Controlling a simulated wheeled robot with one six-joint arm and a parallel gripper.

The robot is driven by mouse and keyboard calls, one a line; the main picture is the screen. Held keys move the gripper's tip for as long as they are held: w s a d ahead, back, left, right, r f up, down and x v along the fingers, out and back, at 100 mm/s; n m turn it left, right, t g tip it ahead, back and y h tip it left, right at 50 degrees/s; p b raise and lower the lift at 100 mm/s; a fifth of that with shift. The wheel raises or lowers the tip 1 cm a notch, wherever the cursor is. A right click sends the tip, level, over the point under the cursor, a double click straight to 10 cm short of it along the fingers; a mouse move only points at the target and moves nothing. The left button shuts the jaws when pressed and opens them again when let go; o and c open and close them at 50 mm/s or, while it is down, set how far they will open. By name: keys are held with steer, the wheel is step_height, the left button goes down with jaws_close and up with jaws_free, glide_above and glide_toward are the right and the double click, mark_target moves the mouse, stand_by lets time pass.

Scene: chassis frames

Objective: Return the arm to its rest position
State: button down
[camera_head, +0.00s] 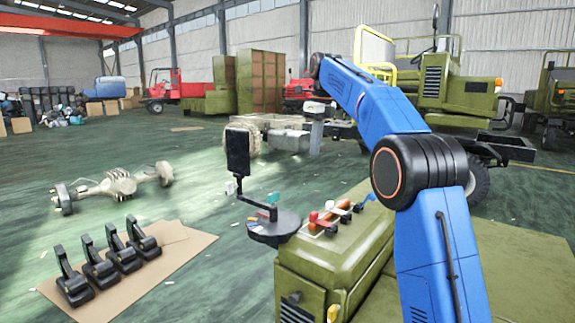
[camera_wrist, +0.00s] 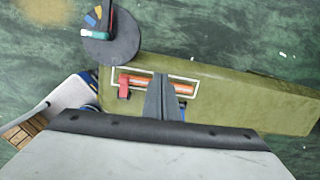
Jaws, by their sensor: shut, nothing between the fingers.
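My blue arm (camera_head: 380,110) rises from the lower right of the head view, bends at a black joint and reaches up and away over the olive-green cabinet (camera_head: 320,265). My gripper (camera_wrist: 164,78) shows in the wrist view as two dark fingers pressed together, with nothing between them. It is above the cabinet top, in front of an orange bar (camera_wrist: 150,82) in a pale frame and a red piece (camera_wrist: 124,88). The height of the fingers above these cannot be told. In the head view I cannot make out the fingers clearly.
A dark round tray (camera_head: 272,232) with coloured pieces is beside the cabinet, near a black upright panel (camera_head: 238,152). Several black pedals (camera_head: 100,262) lie on cardboard at the left. An axle (camera_head: 115,183) lies behind them. Green vehicles (camera_head: 445,85) stand behind my arm. Open floor lies at left.

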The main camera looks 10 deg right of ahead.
steer(key=s+d+f+n+t, duration=0.1)
steer(key=s+d+f+n, duration=0.15)
steer(key=s+n, duration=0.75)
steer(key=s+d+f+n+t, duration=0.1)
steer(key=s+d+f+n, duration=0.15)
steer(key=s, duration=1.35)
steer(key=s+d+f+n+t, duration=0.1)
steer(key=s+d+f+n, duration=0.1)
steer(key=s+f+n, duration=0.5)
steer(key=s+d+f+n+h, duration=0.1)
steer(key=s+f+n, duration=0.6)
steer(key=s+f, duration=0.9)
steer(key=s, duration=0.4)
steer(key=shift+d+f+t, duration=0.2)
steer(key=shift+d+t, duration=0.2)
steer(key=shift+w+r, duration=0.1)
steer(key=shift+w, duration=0.05)
